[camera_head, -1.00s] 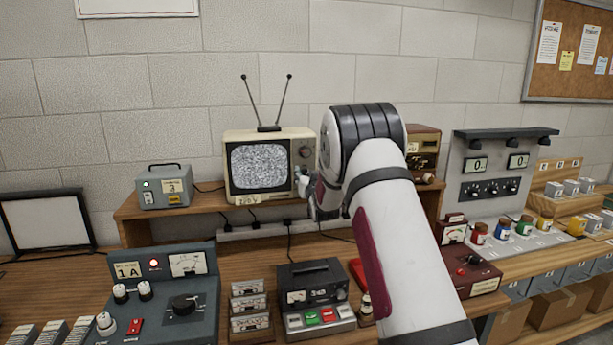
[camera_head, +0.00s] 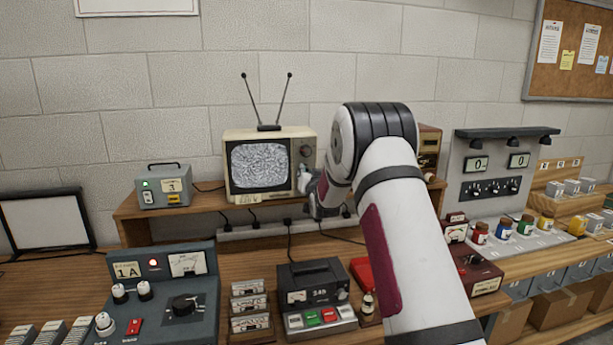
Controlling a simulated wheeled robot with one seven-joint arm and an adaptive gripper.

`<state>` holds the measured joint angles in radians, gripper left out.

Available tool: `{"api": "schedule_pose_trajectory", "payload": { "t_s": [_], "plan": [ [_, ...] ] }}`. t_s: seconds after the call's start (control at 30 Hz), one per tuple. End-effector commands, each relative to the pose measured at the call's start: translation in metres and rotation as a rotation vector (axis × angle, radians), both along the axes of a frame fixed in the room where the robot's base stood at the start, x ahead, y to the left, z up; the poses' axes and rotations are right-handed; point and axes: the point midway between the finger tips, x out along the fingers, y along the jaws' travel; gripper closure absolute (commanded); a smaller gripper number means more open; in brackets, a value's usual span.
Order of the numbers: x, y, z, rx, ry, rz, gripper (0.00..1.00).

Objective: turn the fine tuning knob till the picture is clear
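A small cream television (camera_head: 227,167) with two antennae stands on the wooden shelf against the wall. Its screen (camera_head: 260,166) shows grey, noisy static with no clear picture. A dark round knob (camera_head: 306,151) shows at the upper right of its front panel. My arm comes in from the lower right.
A grey box (camera_head: 164,186) with a green light stands left of the television. A wooden-cased device (camera_head: 429,150) stands to the right, partly behind my arm. Below are a control console (camera_head: 205,290), a dark meter unit (camera_head: 312,275) and a red box (camera_head: 361,272).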

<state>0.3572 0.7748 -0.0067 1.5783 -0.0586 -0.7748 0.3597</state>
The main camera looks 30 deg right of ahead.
Motion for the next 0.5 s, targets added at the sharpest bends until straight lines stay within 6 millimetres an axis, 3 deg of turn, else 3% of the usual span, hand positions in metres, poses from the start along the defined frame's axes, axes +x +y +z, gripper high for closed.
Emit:
{"api": "schedule_pose_trajectory", "payload": {
  "t_s": [0.17,0.47,0.5],
  "plan": [
    [0.0,-0.0011,-0.0001,0.127,-0.037,-0.001,1.0],
    [-0.0002,-0.0002,0.0001,0.141,-0.041,0.0,1.0],
    [-0.0001,-0.0002,0.0001,0.14,-0.04,0.0,0.73]
  ]
}}
